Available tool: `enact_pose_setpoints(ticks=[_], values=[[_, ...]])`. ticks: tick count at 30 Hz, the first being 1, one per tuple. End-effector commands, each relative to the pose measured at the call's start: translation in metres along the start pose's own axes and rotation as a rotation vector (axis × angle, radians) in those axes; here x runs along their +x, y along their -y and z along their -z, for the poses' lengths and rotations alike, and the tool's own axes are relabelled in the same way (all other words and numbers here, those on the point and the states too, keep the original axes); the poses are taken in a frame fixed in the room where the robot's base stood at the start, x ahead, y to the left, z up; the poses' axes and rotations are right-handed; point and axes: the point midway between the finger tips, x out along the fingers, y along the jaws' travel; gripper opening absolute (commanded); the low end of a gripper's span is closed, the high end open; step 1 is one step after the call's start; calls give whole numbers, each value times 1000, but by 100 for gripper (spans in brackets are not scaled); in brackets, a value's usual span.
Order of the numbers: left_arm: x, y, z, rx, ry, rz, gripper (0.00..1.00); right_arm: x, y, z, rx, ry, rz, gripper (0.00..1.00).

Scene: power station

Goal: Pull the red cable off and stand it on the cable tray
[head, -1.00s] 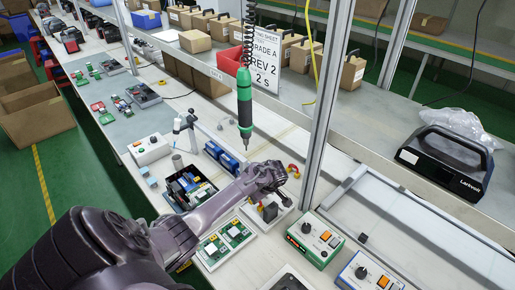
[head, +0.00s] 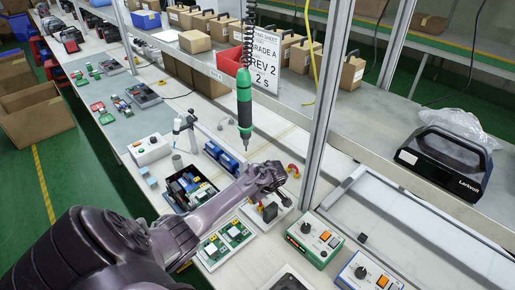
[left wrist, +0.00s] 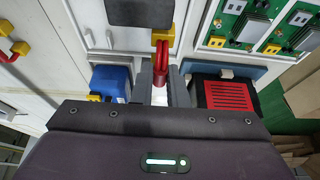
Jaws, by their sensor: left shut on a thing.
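My left gripper (head: 280,182) reaches in over the bench in the head view. In the left wrist view its fingers (left wrist: 161,88) are closed on the red cable (left wrist: 160,60). A yellow connector (left wrist: 163,35) is at the cable's far end, beside a dark block (left wrist: 140,12). I cannot tell whether that end is still seated. Another red and yellow piece (head: 293,170) lies just beyond the gripper in the head view. I cannot identify the cable tray with certainty. My right gripper is not in view.
A black tray of blue and yellow parts (head: 205,199) lies left of the gripper. Green circuit boards (head: 228,238) and a green control box (head: 315,239) are nearer.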

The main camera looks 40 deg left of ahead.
Motion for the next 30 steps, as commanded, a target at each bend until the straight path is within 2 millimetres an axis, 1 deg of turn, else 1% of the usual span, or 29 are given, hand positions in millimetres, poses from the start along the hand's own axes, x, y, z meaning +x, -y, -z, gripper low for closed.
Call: enact_pose_setpoints(ticks=[5,24,30], values=[[1,0,-1,0,0,0,0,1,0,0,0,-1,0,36],[24,0,-10,-1,0,0,0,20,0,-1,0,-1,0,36],[27,0,-11,-1,0,-1,0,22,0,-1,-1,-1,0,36]])
